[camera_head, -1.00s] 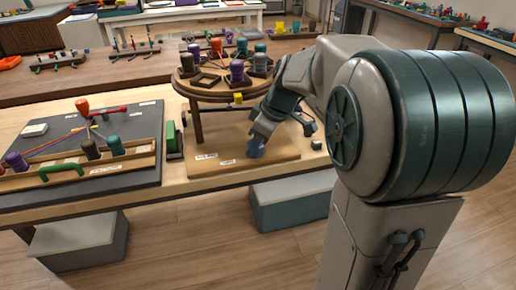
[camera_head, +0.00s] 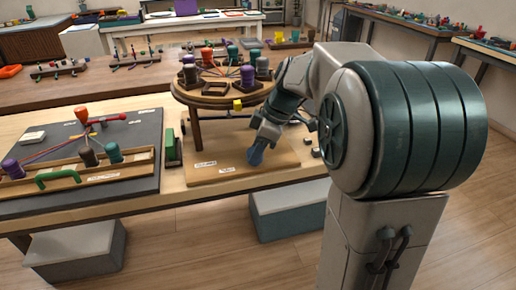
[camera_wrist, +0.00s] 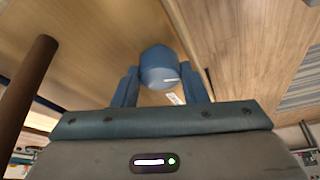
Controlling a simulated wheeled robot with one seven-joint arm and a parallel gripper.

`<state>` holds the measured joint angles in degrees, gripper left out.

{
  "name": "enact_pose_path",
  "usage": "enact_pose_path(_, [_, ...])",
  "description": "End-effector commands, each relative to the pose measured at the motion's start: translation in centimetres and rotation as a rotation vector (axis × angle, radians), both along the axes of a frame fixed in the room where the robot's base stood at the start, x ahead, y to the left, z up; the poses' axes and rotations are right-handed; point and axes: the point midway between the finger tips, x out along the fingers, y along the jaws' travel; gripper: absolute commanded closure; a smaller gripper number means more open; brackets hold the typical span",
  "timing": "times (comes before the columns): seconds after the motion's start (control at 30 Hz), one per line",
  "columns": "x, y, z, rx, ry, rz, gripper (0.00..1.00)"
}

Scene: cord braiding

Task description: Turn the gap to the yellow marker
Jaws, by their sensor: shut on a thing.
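A round wooden disc (camera_head: 188,98) stands on a post above a wooden base board (camera_head: 225,177). Purple, orange, teal and brown spools stand around its top. The gap, a dark empty frame (camera_head: 217,89), lies at the disc's front, a little left of the yellow marker (camera_head: 237,104), which is at the front rim. My gripper (camera_head: 256,157) reaches down beside the post, low over the board. In the wrist view my gripper (camera_wrist: 160,88) is shut on a rounded blue knob (camera_wrist: 159,66) with a white line on it. A small white label (camera_wrist: 174,98) shows just beyond it.
A dark board (camera_head: 130,139) with coloured cords, a wooden rail and a green handle (camera_head: 57,178) lies to the left. A green block (camera_head: 170,145) stands between the boards. The disc's post (camera_wrist: 25,95) rises close to the left of my gripper.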

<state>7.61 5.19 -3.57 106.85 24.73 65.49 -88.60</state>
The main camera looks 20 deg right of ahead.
Motion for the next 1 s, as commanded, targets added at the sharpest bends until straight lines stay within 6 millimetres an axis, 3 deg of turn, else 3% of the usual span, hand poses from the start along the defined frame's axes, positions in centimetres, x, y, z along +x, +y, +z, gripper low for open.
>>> enact_pose_path(0.03, [0.0,0.0,0.1,-0.001,-0.002,-0.001,0.84])
enact_pose_path(0.07, [0.0,0.0,0.1,-0.001,-0.002,-0.001,0.58])
enact_pose_path(0.13, [0.0,0.0,0.1,-0.001,-0.002,-0.001,0.39])
enact_pose_path(0.43, [0.0,0.0,0.1,0.000,0.000,-0.001,0.39])
enact_pose_path(0.57, [-0.1,-0.4,1.2,0.000,-0.003,-0.002,0.39])
enact_pose_path(1.0, [-1.5,-3.7,10.0,-0.002,-0.004,-0.003,0.39])
